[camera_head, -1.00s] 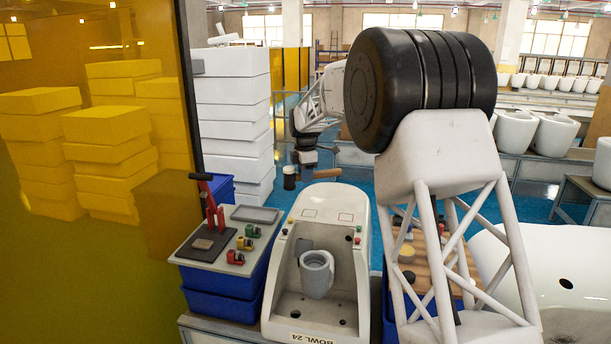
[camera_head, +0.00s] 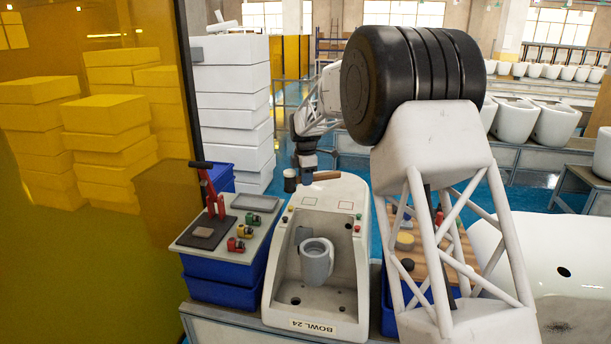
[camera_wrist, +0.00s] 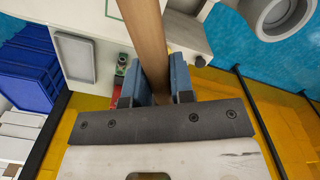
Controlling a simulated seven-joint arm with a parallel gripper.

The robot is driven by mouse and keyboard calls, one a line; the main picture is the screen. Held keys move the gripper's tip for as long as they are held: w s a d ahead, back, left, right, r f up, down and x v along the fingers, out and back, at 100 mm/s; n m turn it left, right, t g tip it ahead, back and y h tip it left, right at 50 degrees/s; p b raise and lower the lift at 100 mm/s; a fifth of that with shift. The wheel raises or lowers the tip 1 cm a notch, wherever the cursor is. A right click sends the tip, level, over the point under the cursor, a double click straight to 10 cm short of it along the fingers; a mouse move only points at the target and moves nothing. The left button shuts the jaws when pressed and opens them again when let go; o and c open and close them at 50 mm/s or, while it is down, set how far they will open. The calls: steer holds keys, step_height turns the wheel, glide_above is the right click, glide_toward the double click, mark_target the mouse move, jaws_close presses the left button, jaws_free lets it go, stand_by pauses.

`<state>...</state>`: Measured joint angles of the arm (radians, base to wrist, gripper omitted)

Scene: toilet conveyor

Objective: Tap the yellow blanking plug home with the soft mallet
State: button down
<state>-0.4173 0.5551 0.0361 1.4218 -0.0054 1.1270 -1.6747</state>
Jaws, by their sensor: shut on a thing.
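The soft mallet has a dark head (camera_head: 290,181) with a pale top and a wooden handle (camera_head: 326,175). My gripper (camera_head: 308,166) is shut on the handle, which also shows between the blue finger pads in the wrist view (camera_wrist: 152,55). In the head view the mallet appears at the back left edge of the white bowl unit (camera_head: 345,195); contact cannot be told. Small red and green round pieces sit on the unit's side rims. I cannot clearly make out the yellow blanking plug among them.
A grey cup-shaped piece (camera_head: 316,262) sits in the bowl unit's recess. Left of it, a bench top (camera_head: 205,256) holds a red-handled tool, a grey tray (camera_head: 255,203) and small coloured valves (camera_head: 236,245). A yellow translucent panel (camera_head: 90,270) stands at far left.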

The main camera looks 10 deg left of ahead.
steer(key=shift+f, duration=0.1)
stand_by(0.7)
step_height(320, 180, down, 7)
steer(key=shift+r, duration=2.95)
steer(key=shift+r, duration=1.85)
steer(key=shift+f, duration=0.1)
steer(key=shift+f, duration=1.25)
steer(key=shift+f, duration=0.2)
